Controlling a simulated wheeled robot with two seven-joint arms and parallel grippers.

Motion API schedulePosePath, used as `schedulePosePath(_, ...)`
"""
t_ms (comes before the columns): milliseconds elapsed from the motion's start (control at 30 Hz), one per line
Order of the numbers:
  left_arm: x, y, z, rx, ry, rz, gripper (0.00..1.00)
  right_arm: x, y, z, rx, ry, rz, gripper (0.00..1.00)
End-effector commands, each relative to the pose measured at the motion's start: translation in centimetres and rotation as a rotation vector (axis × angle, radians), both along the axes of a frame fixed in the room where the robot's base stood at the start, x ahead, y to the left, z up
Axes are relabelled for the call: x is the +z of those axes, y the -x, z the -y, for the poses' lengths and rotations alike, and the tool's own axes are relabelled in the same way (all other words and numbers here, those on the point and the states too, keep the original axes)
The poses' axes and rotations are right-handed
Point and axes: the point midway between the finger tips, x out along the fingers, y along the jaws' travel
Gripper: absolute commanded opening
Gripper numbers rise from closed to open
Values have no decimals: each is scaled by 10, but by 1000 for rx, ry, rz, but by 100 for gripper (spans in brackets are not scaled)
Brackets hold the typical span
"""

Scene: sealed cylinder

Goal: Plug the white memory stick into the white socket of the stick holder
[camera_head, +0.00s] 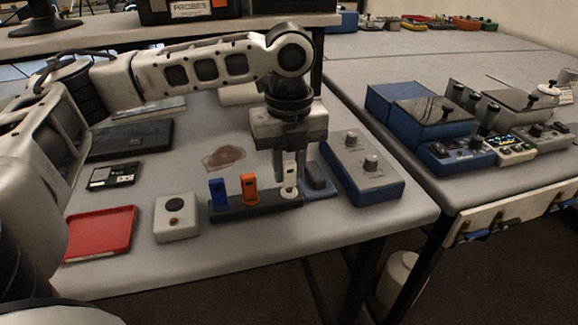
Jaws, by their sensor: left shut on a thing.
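The dark stick holder (255,204) lies near the front of the grey table. A blue stick (218,193) and an orange stick (249,188) stand upright in it, at its left and middle. The white socket (290,194) is at its right end. My left gripper (290,160) points down over that end and is shut on the white memory stick (290,177). The stick is upright, its lower end at the white socket. I cannot tell whether it is inside the socket or just above. My right gripper is not in view.
A blue-sided box with knobs (362,165) and a small dark device on a blue base (317,182) stand close on the right. A grey button box (176,218) and a red tray (101,233) are to the left. The front table edge is near.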

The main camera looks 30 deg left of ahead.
Motion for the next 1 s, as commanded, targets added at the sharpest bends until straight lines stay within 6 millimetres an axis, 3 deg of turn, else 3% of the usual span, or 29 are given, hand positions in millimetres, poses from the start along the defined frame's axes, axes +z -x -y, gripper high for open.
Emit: schedulePosePath(1000,2,0,0,0,1,0,3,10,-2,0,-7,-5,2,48)
